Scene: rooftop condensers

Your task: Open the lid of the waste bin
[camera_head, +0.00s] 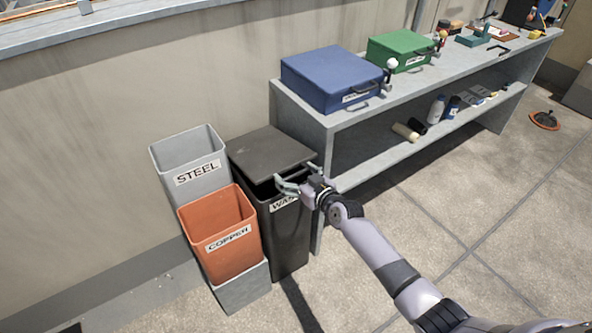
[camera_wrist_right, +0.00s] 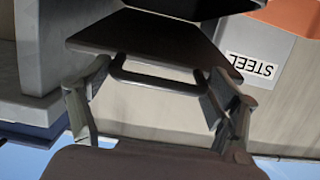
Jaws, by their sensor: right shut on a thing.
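The dark waste bin (camera_head: 287,240) stands between the sorting bins and the workbench, its WASTE label partly covered by my right gripper. Its flat dark lid (camera_head: 268,151) is raised a little at the front, with a dark gap beneath it. My right gripper (camera_head: 297,179) is at the lid's front edge, shut on the lid handle. In the right wrist view the black bar handle (camera_wrist_right: 158,86) runs across between the two fingers of the gripper (camera_wrist_right: 160,78), with the lid behind it. My left gripper is out of view.
A grey STEEL bin (camera_head: 187,155) and an orange COPPER bin (camera_head: 218,232) stand left of the waste bin. The grey workbench (camera_head: 345,125) is close on the right, with a blue case (camera_head: 332,76) and a green case (camera_head: 400,48) on top. The paved floor in front is clear.

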